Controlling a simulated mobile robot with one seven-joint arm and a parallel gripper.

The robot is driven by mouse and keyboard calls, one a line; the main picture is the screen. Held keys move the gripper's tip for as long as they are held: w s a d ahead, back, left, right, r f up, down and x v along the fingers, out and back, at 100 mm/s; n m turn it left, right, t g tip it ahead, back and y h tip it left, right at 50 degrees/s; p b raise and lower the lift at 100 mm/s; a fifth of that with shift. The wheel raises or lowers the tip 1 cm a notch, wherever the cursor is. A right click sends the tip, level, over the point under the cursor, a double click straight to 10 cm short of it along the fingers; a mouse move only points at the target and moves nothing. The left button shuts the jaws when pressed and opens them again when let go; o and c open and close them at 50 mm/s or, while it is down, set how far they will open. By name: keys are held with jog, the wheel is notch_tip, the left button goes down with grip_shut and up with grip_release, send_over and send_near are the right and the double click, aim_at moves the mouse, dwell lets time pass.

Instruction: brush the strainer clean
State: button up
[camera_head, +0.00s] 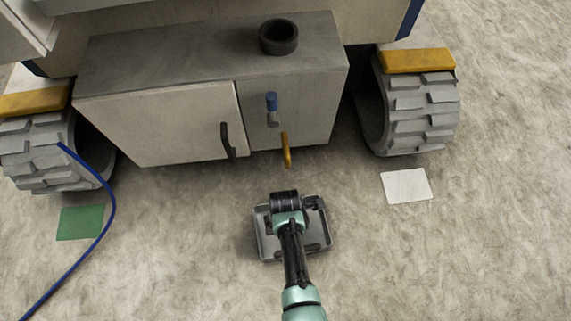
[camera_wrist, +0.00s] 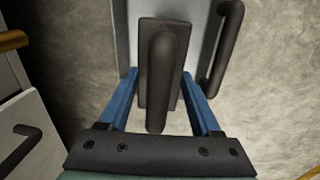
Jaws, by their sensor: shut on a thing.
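My gripper (camera_wrist: 158,85) has blue fingers on both sides of a dark block with a rounded bar handle (camera_wrist: 160,70), which looks like the brush, and is shut on it. A grey rectangular tray (camera_head: 318,232) with black handles, possibly the strainer, is on the ground under my arm in the head view. Its pale grey surface (camera_wrist: 206,35) and one black handle (camera_wrist: 224,60) show behind the held block in the wrist view. I cannot tell whether the block touches the tray. In the head view my wrist hides the fingertips and the block.
A grey cabinet (camera_head: 175,120) on a tracked vehicle stands ahead, with a black ring-shaped container (camera_head: 278,37) on top and a blue-capped valve (camera_head: 272,108) in front. A green square (camera_head: 80,222) and white square (camera_head: 406,186) lie at the sides. A blue hose (camera_head: 105,215) runs left.

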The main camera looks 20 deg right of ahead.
jog(key=shift+s+d, duration=0.2)
jog(key=shift+d, duration=0.55)
jog(key=shift+s+d, duration=0.2)
jog(key=shift+d, duration=0.55)
jog(key=shift+a+p, duration=0.1)
jog(key=shift+p, duration=0.2)
jog(key=shift+w+a, duration=0.2)
jog(key=shift+a, duration=0.5)
jog(key=shift+w+a, duration=0.2)
jog(key=shift+a, duration=0.5)
jog(key=shift+s+d+p, duration=0.2)
jog(key=shift+d, duration=0.55)
jog(key=shift+s+d+p, duration=0.15)
jog(key=shift+d+p, duration=0.05)
jog(key=shift+d, duration=0.55)
jog(key=shift+a, duration=0.15)
